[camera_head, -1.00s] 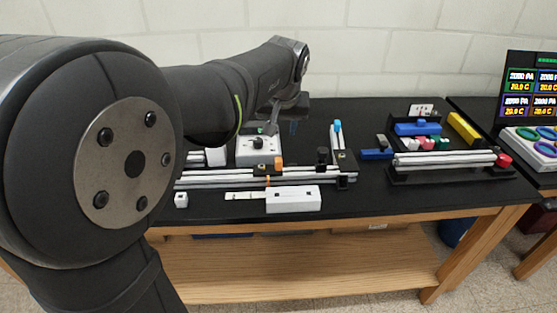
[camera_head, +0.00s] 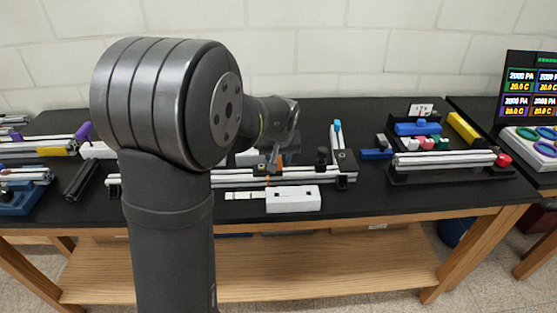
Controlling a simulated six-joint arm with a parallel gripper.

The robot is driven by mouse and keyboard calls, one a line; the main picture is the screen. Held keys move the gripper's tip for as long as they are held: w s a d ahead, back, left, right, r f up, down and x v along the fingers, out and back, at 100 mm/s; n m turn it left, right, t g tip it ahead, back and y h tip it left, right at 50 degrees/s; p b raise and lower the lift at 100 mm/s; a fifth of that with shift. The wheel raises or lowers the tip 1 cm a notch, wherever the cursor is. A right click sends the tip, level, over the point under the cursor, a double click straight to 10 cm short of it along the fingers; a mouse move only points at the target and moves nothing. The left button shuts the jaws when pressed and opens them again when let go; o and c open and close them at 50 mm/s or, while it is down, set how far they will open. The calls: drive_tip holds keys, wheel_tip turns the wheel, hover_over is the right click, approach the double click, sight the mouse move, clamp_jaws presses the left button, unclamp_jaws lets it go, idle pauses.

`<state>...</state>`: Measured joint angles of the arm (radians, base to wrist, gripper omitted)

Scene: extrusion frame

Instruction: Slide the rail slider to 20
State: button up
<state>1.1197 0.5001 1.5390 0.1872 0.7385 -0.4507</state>
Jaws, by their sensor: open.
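The rail (camera_head: 312,177) is a pale metal extrusion lying left to right across the middle of the bench. A dark slider with an orange knob (camera_head: 279,159) sits on it, partly hidden by my arm. A small orange mark (camera_head: 267,180) shows at the rail's front side below the slider. Any scale numbers are too small to read. My gripper (camera_head: 272,160) is open, pointing down close to the orange knob. Its fingers are small and partly hidden, so I cannot tell whether they touch the knob.
A white block (camera_head: 293,199) with a pale strip (camera_head: 243,196) lies in front of the rail. A blue-topped upright (camera_head: 337,135) and a black knob (camera_head: 322,156) stand right of the slider. A black rack (camera_head: 450,174) with coloured parts is further right. Bare black bench shows along the front edge.

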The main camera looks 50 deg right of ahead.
drive_tip(key=shift+x, duration=1.05)
clamp_jaws()
drive_tip(key=s+d, duration=0.4)
drive_tip(key=shift+s+d, duration=0.4)
unclamp_jaws()
